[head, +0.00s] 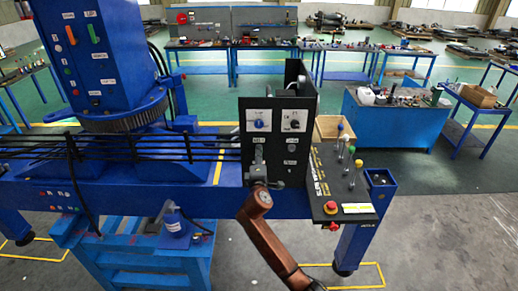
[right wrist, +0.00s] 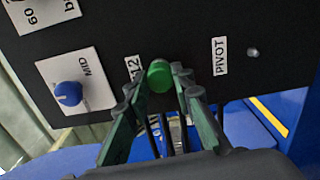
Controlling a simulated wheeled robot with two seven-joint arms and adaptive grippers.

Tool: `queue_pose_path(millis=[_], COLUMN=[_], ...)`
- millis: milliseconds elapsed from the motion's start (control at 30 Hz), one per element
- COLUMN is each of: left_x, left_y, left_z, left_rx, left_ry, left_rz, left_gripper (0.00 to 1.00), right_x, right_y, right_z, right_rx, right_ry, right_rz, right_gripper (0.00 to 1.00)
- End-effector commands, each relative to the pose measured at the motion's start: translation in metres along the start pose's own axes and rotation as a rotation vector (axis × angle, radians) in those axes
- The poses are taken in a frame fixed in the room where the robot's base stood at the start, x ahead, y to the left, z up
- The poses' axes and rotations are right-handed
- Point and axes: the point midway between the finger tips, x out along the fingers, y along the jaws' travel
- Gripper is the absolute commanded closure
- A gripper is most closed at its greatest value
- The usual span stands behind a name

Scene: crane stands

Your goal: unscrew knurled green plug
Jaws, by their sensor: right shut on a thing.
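The green plug (right wrist: 159,76) sits on the black panel (right wrist: 205,30), close to a "12" label (right wrist: 133,68). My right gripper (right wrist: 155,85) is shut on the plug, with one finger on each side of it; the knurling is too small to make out. In the head view my right gripper (head: 258,163) is up against the front of the black panel (head: 275,150), below its two knobs, and hides the plug. My left gripper is not in view.
A blue knob (right wrist: 68,93) marked "MID" is left of the plug, and a "PIVOT" label (right wrist: 219,56) is right of it. A control box (head: 335,185) with levers and a red button stands right of the panel. Black hoses (head: 150,143) run along the left.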

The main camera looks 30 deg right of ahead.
Motion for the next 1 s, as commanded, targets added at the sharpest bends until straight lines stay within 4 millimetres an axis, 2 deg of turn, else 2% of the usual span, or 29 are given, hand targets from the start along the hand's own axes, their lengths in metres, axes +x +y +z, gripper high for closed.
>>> queue_pose_path(millis=[33, 300, 633, 1000], left_x=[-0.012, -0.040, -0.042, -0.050], left_y=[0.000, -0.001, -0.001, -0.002], left_z=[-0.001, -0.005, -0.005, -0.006], left_rx=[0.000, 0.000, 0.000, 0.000], left_ry=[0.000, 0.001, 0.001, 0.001], left_rz=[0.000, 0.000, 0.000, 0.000], left_gripper=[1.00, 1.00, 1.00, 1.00], right_x=[0.000, 0.000, -0.003, -0.020], right_y=[0.002, 0.001, -0.002, 0.000], right_z=[0.001, 0.001, 0.000, 0.000], right_rx=[-0.045, -0.266, -0.304, -0.302], right_ry=[-0.002, -0.001, 0.000, 0.000], right_rz=[-0.007, -0.007, -0.004, -0.004], right_gripper=[1.00, 1.00, 1.00, 1.00])
